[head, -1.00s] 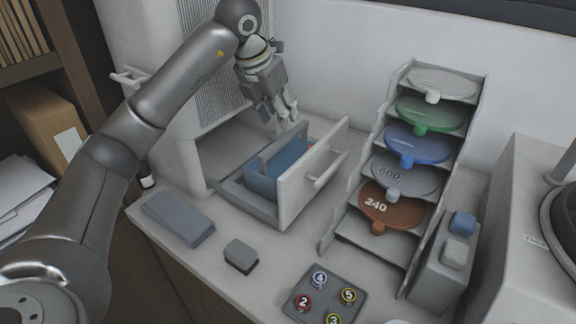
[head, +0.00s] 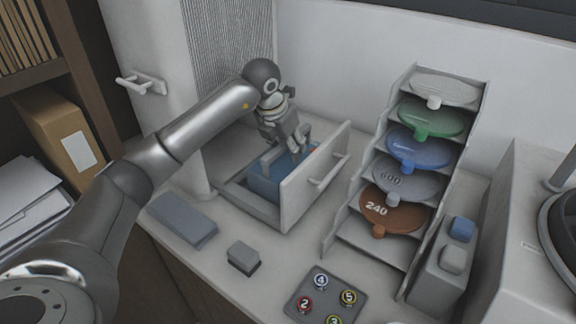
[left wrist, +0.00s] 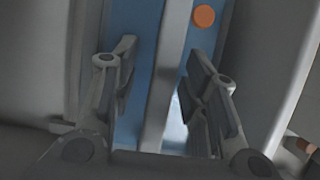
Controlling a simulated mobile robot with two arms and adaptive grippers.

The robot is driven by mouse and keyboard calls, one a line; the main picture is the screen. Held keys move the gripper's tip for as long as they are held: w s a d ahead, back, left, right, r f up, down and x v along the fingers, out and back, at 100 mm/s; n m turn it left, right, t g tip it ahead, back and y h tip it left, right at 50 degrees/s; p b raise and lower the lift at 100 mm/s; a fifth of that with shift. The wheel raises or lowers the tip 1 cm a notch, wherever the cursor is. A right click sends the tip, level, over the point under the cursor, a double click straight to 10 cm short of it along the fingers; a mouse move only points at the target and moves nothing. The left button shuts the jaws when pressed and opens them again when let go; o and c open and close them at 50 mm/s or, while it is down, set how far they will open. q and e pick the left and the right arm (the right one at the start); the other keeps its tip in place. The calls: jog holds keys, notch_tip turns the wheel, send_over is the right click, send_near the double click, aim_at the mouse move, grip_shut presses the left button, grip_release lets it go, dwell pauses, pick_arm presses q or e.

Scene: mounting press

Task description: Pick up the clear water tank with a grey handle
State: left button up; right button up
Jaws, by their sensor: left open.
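The water tank (head: 268,184) looks blue inside and sits in the pulled-out drawer (head: 297,204) of the white machine. Its grey handle (left wrist: 167,75) runs as a bar across the blue tank in the left wrist view, with an orange round spot (left wrist: 204,16) beside it. My left gripper (head: 297,147) is open just above the tank, pointing down into the drawer. In the left wrist view its two fingers (left wrist: 160,85) stand on either side of the grey bar, apart from it. The gripper hides part of the tank in the head view. My right gripper is not in view.
The drawer's front panel with its handle (head: 327,170) stands close right of the gripper. A rack of coloured discs (head: 389,210) stands farther right. A grey block (head: 243,257), a flat grey case (head: 182,220) and a numbered tray (head: 325,301) lie on the counter in front.

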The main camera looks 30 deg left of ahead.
pick_arm(q)
grip_shut()
jog(key=shift+r, duration=0.1)
jog(key=shift+r, duration=0.1)
